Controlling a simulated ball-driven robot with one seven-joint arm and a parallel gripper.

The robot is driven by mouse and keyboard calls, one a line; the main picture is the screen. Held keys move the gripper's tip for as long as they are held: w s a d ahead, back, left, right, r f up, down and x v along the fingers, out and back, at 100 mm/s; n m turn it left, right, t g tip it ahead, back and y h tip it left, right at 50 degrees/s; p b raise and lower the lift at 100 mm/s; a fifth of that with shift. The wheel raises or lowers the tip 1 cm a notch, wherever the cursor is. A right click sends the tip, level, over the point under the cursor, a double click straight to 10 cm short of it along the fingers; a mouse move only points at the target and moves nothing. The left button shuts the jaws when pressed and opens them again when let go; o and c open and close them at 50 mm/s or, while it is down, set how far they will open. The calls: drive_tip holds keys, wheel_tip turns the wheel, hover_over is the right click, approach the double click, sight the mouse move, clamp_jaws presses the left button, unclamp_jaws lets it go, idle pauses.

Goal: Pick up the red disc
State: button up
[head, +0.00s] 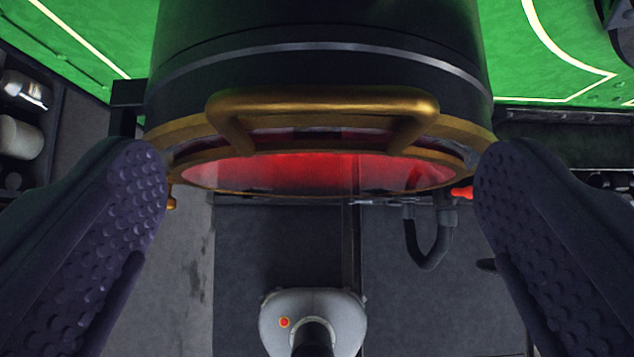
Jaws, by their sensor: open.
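The red disc (315,172) is a round red glass pane in a brass rim. A thick brass handle (322,103) arches over its upper side. The disc is seen at a steep slant, at the end of a large black cylinder (320,50). I cannot tell whether it is fixed to the cylinder or only rests against it. My gripper (320,170) is open, with one dark studded finger at the left of the brass rim and the other at the right. The fingertips come close to the rim on both sides; whether they touch it is unclear.
A small red tip (462,192) and a dark curved hose (430,245) show below the right of the rim. A shelf with pale canisters (20,135) stands at the left. Green panels with cream lines (570,50) fill the upper corners. Grey floor (270,250) shows below the disc.

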sight(331, 106)
wheel_tip(331, 106, up, 5)
drive_tip(key=g+p, duration=0.3)
drive_tip(key=p, duration=0.8)
drive_tip(key=x, duration=0.7)
drive_tip(key=shift+d+f+p, duration=0.15)
drive_tip(key=shift+f+p, duration=0.15)
drive_tip(key=shift+f, duration=0.15)
drive_tip(key=shift+s, duration=0.15)
drive_tip(key=c, duration=0.4)
drive_tip(key=shift+r, duration=0.1)
drive_tip(key=c, duration=1)
